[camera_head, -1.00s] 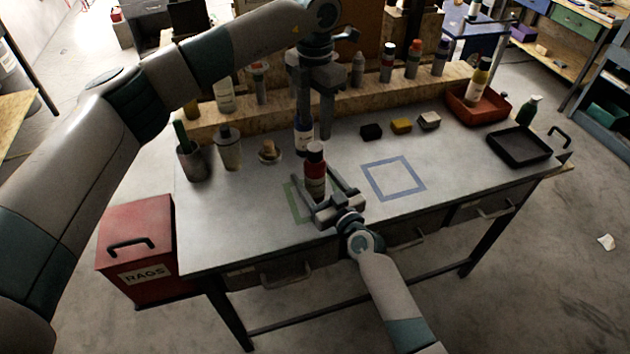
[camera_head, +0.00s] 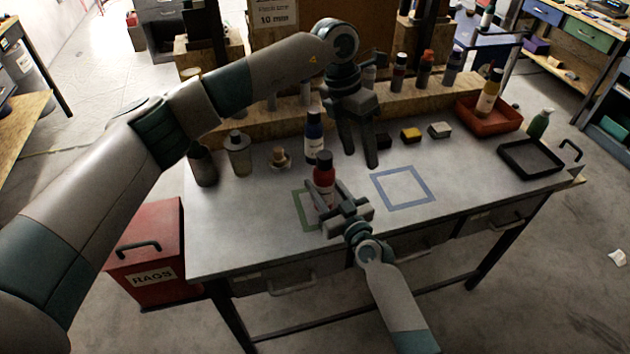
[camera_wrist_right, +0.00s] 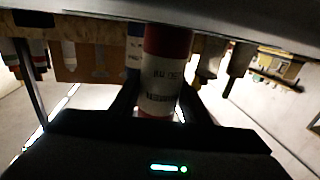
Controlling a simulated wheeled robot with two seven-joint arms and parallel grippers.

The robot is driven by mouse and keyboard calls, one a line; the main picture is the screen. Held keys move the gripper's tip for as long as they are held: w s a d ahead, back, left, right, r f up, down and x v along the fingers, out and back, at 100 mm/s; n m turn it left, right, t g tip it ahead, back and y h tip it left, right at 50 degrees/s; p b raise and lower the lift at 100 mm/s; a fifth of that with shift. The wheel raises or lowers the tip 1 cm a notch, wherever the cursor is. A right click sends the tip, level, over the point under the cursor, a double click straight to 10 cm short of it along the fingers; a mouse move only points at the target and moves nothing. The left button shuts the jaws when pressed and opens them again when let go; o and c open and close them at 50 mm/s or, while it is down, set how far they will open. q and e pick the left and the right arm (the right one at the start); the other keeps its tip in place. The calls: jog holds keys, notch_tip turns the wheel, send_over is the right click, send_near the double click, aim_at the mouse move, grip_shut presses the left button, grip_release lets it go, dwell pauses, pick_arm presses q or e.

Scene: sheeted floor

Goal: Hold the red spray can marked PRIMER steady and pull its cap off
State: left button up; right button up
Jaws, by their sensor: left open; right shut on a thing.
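My left gripper (camera_head: 361,160) is open and empty, pointing down, above the bench and to the right of the can. A blue can (camera_head: 314,138) stands just behind the red can.
A blue square outline (camera_head: 403,188) lies to the right on clear bench. Small blocks, such as a yellow one (camera_head: 411,134), lie behind it. A red tray (camera_head: 467,112) and a black tray (camera_head: 531,157) are at the right. A jar (camera_head: 239,155) and other containers stand at the left.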

pick_arm(q)
jog(key=s+d+r+g+h, duration=0.35)
jog(key=s+d+h, duration=0.65)
jog(key=d, duration=0.6)
notch_tip(320, 180, up, 12)
jog(key=s+n+t+h, duration=0.1)
jog(key=n+t+h, duration=0.3)
jog(key=n+h, duration=0.5)
jog(key=n+t+y, duration=1.5)
jog(key=n+t, duration=0.4)
jog(key=n, duration=1.2)
send_over(325, 160)
jog(key=s+d, duration=0.2)
jog(key=s, duration=0.1)
notch_tip(325, 160, down, 12)
jog(key=s+a+f+n+g+y, duration=0.2)
jog(key=s+a+f+n+g, duration=0.1)
jog(key=f, duration=0.6)
jog(key=shift+a+f+y, duration=0.3)
jog(key=shift+a+f, duration=0.1)
jog(key=shift+a, duration=0.25)
